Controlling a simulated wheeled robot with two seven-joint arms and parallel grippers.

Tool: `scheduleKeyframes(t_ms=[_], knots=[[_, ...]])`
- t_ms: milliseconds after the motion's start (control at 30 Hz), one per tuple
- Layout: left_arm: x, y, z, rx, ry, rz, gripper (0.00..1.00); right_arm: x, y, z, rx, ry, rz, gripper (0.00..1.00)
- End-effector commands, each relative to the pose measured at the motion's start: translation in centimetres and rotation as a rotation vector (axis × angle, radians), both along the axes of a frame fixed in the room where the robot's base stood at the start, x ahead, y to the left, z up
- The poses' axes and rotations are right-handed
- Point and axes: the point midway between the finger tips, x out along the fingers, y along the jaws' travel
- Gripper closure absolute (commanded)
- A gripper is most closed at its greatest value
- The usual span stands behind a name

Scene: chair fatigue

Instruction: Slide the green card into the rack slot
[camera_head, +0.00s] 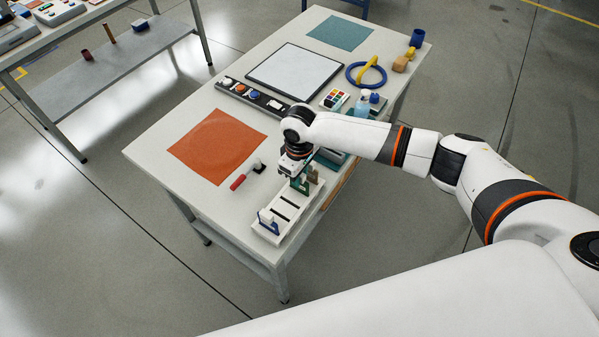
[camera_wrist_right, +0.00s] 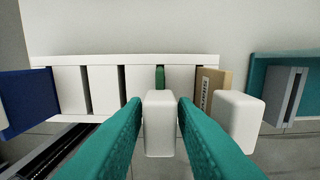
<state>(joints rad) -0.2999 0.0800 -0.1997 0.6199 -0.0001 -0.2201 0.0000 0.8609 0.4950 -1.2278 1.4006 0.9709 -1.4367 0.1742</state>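The white rack (camera_head: 265,234) with dark slots stands at the table's near corner, and its slots run across the top of the right wrist view (camera_wrist_right: 103,90). My right gripper (camera_head: 293,173) is over its far half, with teal fingers closed on the white grip block of the green card (camera_head: 300,184). The card shows edge-on in the right wrist view (camera_wrist_right: 160,77), lined up with one slot. It looks upright; how deep its lower edge sits cannot be told. My left gripper is not in view.
A blue card (camera_head: 267,221) stands at the rack's near end, and a tan card (camera_wrist_right: 212,88) stands close beside the green one. A red-handled tool (camera_head: 239,181) and orange mat (camera_head: 217,146) lie left of the rack.

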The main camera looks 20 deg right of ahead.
Motion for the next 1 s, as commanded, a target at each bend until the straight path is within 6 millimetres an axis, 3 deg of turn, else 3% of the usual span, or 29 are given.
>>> scheduleKeyframes(t_ms=[100, 467, 1000], knots=[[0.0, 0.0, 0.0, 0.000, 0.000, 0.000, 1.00, 0.0, 0.0, 0.1, 0.000, 0.000, 0.000, 0.59], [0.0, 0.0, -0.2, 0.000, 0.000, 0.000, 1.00, 0.1, 0.0, 0.7, 0.000, 0.000, 0.000, 0.59], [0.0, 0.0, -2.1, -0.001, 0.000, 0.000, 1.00, 0.1, 0.0, 10.6, 0.001, -0.003, 0.001, 0.59]])
